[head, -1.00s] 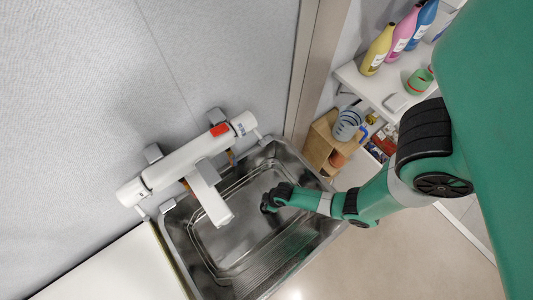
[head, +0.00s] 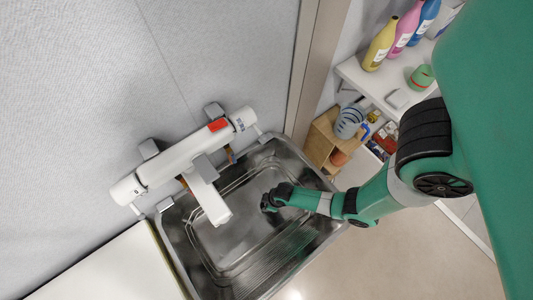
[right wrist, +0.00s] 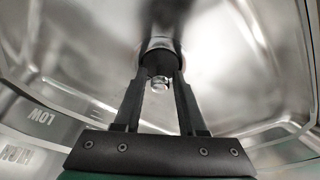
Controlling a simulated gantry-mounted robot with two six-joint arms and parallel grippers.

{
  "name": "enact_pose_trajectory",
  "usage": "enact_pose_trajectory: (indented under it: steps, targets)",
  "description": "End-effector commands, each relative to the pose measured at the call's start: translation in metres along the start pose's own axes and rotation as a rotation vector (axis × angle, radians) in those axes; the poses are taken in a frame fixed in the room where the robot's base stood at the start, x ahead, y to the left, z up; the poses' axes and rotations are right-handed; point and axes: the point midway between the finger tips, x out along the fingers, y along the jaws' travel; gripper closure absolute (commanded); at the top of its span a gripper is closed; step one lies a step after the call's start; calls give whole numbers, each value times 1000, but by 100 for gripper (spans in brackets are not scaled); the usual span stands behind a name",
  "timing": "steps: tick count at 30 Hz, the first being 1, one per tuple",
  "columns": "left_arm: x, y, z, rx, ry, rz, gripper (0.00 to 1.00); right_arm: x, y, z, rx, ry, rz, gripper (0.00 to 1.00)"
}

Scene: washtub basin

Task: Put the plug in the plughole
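My right gripper (head: 268,204) is down inside the steel basin (head: 176,226), over its floor. In the right wrist view my right gripper (right wrist: 160,80) has its two black fingers closed in on the sides of a small dark round plug (right wrist: 158,62). A shiny metal knob on the plug faces the camera. A bright ring shows just beyond the plug, and a dark blurred patch lies past it on the steel. I cannot make out the plughole; the plug and gripper may hide it. I cannot tell whether the plug touches the basin floor. My left gripper is not in view.
A white tap (head: 208,202) reaches over the basin from the wall, left of my right gripper. A white counter (head: 115,270) adjoins the basin at lower left. A shelf (head: 365,83) with bottles and a wooden box (head: 318,143) stand at right.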

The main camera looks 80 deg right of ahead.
Motion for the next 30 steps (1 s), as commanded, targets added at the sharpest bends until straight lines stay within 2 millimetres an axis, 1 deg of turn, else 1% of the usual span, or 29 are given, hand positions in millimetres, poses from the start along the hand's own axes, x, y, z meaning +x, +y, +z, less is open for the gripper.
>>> enact_pose_trajectory:
  steps: [1, 3, 11, 14, 17, 22, 24, 27, 30]
  targets:
    - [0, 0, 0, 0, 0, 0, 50, 0, 0, 0, 0, 0, 0, 49]
    - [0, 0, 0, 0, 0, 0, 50, 0, 0, 0, 0, 0, 0, 39]
    - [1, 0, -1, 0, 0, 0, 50, -1, 0, 0, 0, 0, 0, 39]
    - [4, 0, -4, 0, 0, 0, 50, -8, 0, -1, 0, 1, 0, 39]
    - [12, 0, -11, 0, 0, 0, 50, -26, 0, -1, 0, 1, 0, 39]
    - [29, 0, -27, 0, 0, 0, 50, -69, 0, -2, 1, 2, 0, 39]
    - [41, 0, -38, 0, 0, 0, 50, -90, 0, -2, 1, 0, 0, 39]
    - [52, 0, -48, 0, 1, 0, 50, -107, 0, -2, 1, 0, 0, 39]
    - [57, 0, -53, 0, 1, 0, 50, -115, 0, -1, 0, 0, 0, 39]
